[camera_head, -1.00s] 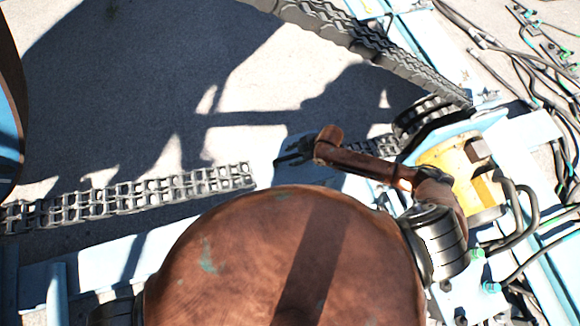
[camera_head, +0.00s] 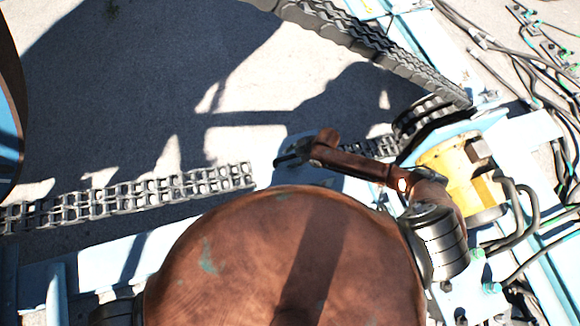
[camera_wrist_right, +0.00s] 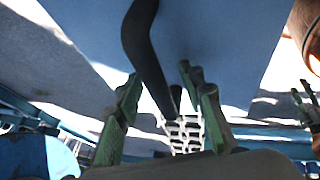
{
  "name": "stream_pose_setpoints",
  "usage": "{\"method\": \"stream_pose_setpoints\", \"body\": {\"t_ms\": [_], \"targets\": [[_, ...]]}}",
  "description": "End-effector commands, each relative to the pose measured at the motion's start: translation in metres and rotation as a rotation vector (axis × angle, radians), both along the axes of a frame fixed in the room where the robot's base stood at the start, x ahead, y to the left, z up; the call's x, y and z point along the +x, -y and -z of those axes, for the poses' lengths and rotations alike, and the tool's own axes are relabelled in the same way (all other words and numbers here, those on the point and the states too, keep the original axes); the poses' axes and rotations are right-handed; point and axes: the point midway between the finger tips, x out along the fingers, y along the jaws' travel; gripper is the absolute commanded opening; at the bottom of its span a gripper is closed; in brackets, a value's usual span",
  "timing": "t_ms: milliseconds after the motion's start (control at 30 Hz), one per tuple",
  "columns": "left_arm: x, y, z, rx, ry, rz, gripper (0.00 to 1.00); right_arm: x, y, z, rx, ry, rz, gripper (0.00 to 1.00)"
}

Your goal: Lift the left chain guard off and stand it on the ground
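The left chain guard appears as a light blue panel (camera_head: 315,172) in the head view, partly hidden behind the brown dome of my body and my right arm. In the right wrist view the blue panel (camera_wrist_right: 215,35) fills the top, with a curved black handle (camera_wrist_right: 145,45) on it. My right gripper (camera_head: 285,159) is at the handle; in the right wrist view its green fingers (camera_wrist_right: 160,90) stand apart on either side of the handle, with gaps showing. Green prongs at the right wrist view's right edge may be my left gripper (camera_wrist_right: 304,103); its state is unclear.
A grey chain (camera_head: 130,195) runs left of the panel and another chain (camera_head: 350,38) slants across the top. A yellow motor (camera_head: 455,170) and hoses stand at the right on a blue frame (camera_head: 535,130). Open shaded ground (camera_head: 120,90) lies upper left.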

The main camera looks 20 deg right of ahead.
Motion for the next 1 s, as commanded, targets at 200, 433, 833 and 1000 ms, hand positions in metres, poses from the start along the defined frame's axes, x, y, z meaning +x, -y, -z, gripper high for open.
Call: {"method": "stream_pose_setpoints", "body": {"t_ms": [200, 433, 833, 1000], "targets": [[0.0001, 0.0003, 0.0, 0.0, 0.0, 0.0, 0.4, 0.0002, 0.0001, 0.0, 0.0, 0.0, 0.0, 0.36], [-0.0001, 0.0004, 0.0, 0.0, 0.0, 0.001, 0.4, 0.0002, 0.0001, -0.0001, 0.0, 0.0, 0.0, 0.2], [-0.0002, 0.0005, 0.0001, -0.001, 0.0, 0.001, 0.4, -0.0003, 0.0001, 0.0003, 0.0, -0.001, 0.0, 0.0], [-0.0002, 0.0007, 0.0001, -0.001, 0.0, 0.0, 0.4, -0.0007, 0.0001, 0.0006, 0.0, -0.002, 0.001, 0.0]]}}
